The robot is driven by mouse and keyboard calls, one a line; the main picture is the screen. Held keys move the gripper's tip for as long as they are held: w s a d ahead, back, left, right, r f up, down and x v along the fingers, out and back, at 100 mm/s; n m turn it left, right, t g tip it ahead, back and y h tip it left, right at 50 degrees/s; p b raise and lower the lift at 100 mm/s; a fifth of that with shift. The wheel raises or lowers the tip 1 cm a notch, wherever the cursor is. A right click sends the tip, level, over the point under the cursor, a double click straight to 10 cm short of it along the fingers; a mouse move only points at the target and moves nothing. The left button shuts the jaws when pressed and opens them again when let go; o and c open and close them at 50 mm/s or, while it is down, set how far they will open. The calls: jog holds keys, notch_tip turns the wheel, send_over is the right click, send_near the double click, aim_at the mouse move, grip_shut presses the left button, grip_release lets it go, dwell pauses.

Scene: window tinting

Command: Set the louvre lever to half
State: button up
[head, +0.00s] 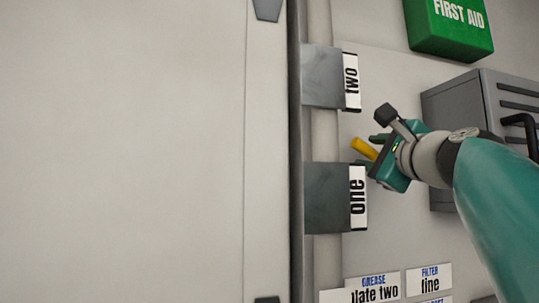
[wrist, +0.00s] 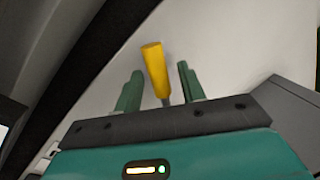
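A yellow lever handle (head: 364,148) stands out from the pale wall, just right of the pipe with the labelled plates. In the wrist view the yellow handle (wrist: 154,68) rises on a thin grey stem, tilted slightly to the left. My gripper (head: 372,151) is at the lever in the head view. In the wrist view my gripper (wrist: 157,85) has its two green fingers apart, one on each side of the handle, with gaps showing on both sides. The lever's base and any position marks are hidden behind my gripper.
Grey plates labelled "two" (head: 323,77) and "one" (head: 328,197) are on the pipe left of the lever. A grey slotted box (head: 480,92) with a black handle is at the right, partly behind my arm. A green first aid box (head: 448,28) hangs above. Labels (head: 374,288) are below.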

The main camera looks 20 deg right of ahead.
jog(key=shift+w+a+r, duration=0.1)
jog(key=shift+w+r, duration=0.05)
jog(key=shift+w, duration=0.4)
jog(key=shift+c, duration=0.2)
grip_shut()
jog(key=shift+r, duration=0.15)
jog(key=shift+d+r+m+h, duration=0.25)
jog(key=shift+d+r+m, duration=0.15)
jog(key=shift+m, duration=0.5)
jog(key=shift+d+r+m+h, duration=0.3)
jog(key=shift+r+m, duration=0.1)
jog(key=shift+m, duration=0.5)
jog(key=shift+s+d+r+m+g+h, duration=0.15)
jog(key=shift+d+r+m, duration=0.25)
jog(key=shift+m, duration=0.45)
jog(key=shift+w+d+r+m+g+h, duration=0.1)
jog(key=shift+d+r+m+g, duration=0.25)
jog(key=shift+m, duration=0.5)
jog(key=shift+f, duration=0.1)
jog(key=shift+s, duration=0.1)
